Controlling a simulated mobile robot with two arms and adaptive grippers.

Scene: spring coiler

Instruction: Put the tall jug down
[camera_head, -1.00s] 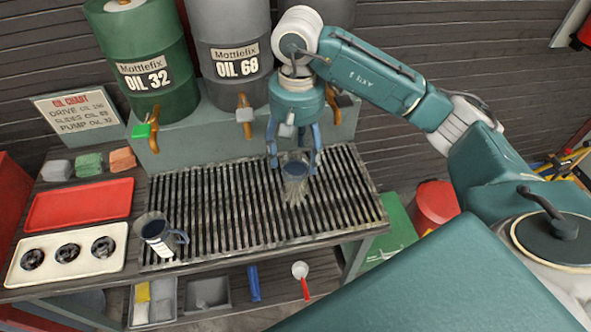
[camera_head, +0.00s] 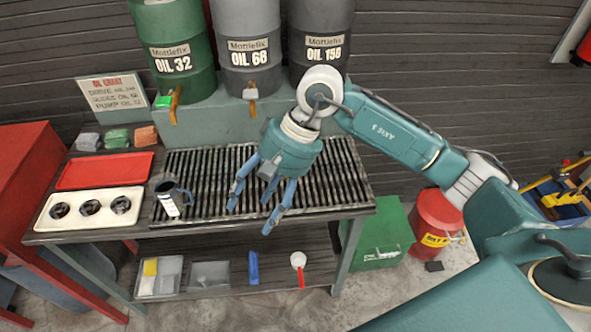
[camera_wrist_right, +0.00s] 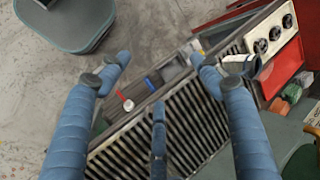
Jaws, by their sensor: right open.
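My right gripper (camera_head: 254,206) is open over the slatted grate (camera_head: 335,180), its blue fingers spread and pointing down to the front left. In the right wrist view its fingers (camera_wrist_right: 158,80) are spread with nothing between them. A dark jug with a handle and white markings (camera_head: 170,197) stands upright at the left end of the grate, apart from the gripper. It also shows in the right wrist view (camera_wrist_right: 240,66). I cannot tell whether this is the tall jug. No second jug shows now; the gripper covers part of the grate. My left gripper is not in view.
Oil drums (camera_head: 251,45) stand behind the grate, with taps on the ledge below. A lower shelf (camera_head: 225,250) holds bins and a red-handled scoop. The grate's right part is clear.

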